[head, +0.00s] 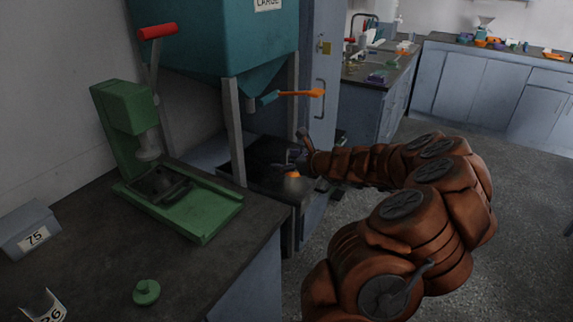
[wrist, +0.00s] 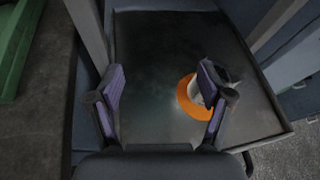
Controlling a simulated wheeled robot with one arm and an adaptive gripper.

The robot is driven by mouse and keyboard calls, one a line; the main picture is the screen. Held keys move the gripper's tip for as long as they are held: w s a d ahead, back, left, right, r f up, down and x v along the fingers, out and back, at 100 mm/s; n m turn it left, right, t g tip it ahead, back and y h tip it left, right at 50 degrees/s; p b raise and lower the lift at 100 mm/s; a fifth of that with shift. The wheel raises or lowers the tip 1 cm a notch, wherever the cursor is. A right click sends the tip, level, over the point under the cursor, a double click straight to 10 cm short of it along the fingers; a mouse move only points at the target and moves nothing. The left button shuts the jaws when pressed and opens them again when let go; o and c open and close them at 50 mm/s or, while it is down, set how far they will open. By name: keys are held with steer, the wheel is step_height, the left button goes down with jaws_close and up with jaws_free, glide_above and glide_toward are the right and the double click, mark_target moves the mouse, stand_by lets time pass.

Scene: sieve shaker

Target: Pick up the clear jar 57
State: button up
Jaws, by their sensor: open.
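A round thing with an orange ring and a pale middle, probably the clear jar (wrist: 187,98), stands on the dark tray under the hopper. No number is readable on it. In the head view the jar (head: 293,183) shows as a small grey body with an orange patch, close to my gripper (head: 294,160). In the wrist view my gripper (wrist: 162,95) is open and empty. The jar lies between the fingers in the picture, nearer the right finger, which partly covers it. I cannot tell how far above it the fingers are.
The dark tray (wrist: 150,50) has a raised rim, with metal legs beside it. A teal hopper (head: 215,40) with an orange handle (head: 302,93) hangs above. A green press (head: 180,195), a box marked 75 (head: 30,232) and a green knob (head: 146,292) are on the left bench.

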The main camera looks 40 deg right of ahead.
steer(key=d+f+m, duration=0.1)
steer(key=d, duration=0.1)
steer(key=s+d+f+m+h, duration=0.1)
steer(key=d+f, duration=0.1)
steer(key=s+d+f+m+h, duration=0.1)
steer(key=d, duration=0.2)
steer(key=shift+s+f+m, duration=0.1)
steer(key=shift+f+m, duration=0.2)
steer(key=shift+f, duration=0.05)
steer(key=shift+x, duration=1.2)
steer(key=shift+d+b+x, duration=0.1)
steer(key=shift+b+x, duration=0.05)
steer(key=shift+x, duration=1.2)
steer(key=shift+d+b+x, duration=0.15)
steer(key=shift+x, duration=1.2)
steer(key=shift+s, duration=0.1)
steer(key=c, duration=1.5)
